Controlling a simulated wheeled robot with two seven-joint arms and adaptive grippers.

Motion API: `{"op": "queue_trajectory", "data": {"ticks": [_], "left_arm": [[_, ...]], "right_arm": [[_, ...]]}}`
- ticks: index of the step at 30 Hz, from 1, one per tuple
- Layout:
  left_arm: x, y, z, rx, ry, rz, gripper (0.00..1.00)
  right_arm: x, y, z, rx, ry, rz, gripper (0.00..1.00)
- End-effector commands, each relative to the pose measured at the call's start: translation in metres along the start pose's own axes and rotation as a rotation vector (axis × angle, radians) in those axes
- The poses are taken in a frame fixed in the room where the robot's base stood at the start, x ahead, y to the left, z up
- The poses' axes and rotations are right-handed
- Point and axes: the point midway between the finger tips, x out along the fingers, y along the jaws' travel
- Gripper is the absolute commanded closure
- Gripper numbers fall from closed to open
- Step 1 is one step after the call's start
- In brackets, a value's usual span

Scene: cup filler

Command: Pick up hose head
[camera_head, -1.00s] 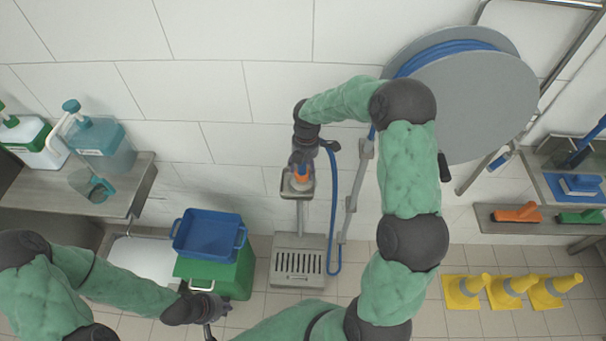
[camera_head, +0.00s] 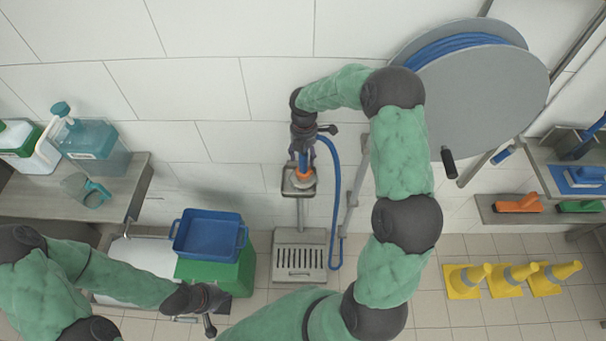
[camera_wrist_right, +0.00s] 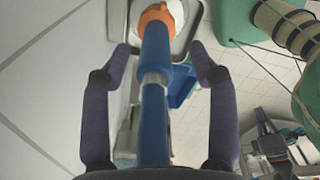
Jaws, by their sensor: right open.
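The hose head (camera_head: 303,164) is a blue tube with an orange collar, upright on a grey stand (camera_head: 300,185) against the wall. My right gripper (camera_head: 304,139) is above it, fingers down. In the right wrist view the hose head (camera_wrist_right: 154,85) runs between the two dark fingers of my right gripper (camera_wrist_right: 163,55). The fingers are open, one on each side, with visible gaps to the tube. My left gripper (camera_head: 210,318) is low at left, in front of a green bin and away from the hose head. Its jaw opening is not clear.
A blue hose (camera_head: 334,200) hangs right of the stand. A large grey reel (camera_head: 480,95) is on the wall at upper right. A floor grate (camera_head: 300,262) lies below. A blue tub (camera_head: 209,236) sits on a green bin (camera_head: 215,275).

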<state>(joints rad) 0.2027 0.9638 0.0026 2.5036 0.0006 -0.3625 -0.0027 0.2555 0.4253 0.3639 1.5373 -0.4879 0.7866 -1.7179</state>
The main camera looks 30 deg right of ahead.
Motion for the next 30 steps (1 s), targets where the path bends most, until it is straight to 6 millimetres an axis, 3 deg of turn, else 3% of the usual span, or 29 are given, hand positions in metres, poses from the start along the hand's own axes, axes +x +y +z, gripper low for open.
{"op": "queue_trajectory", "data": {"ticks": [8,15,23,24,30], "left_arm": [[0.005,-0.002,0.0,0.0,0.0,0.0,1.0],[0.013,-0.004,-0.001,0.0,0.001,0.0,1.0],[0.013,-0.004,-0.001,0.0,0.001,0.0,1.0],[0.013,-0.004,-0.001,0.0,0.001,0.0,1.0],[0.013,-0.004,-0.001,0.0,0.001,0.0,1.0]], "right_arm": [[0.021,0.002,0.001,-0.001,0.0,-0.001,0.4],[0.054,0.004,0.003,0.0,0.001,-0.001,0.4],[0.058,0.005,0.003,0.0,-0.001,0.002,0.4],[0.058,0.005,0.003,0.0,-0.001,0.002,0.43],[0.058,0.005,0.003,0.0,-0.001,0.002,1.0]]}}
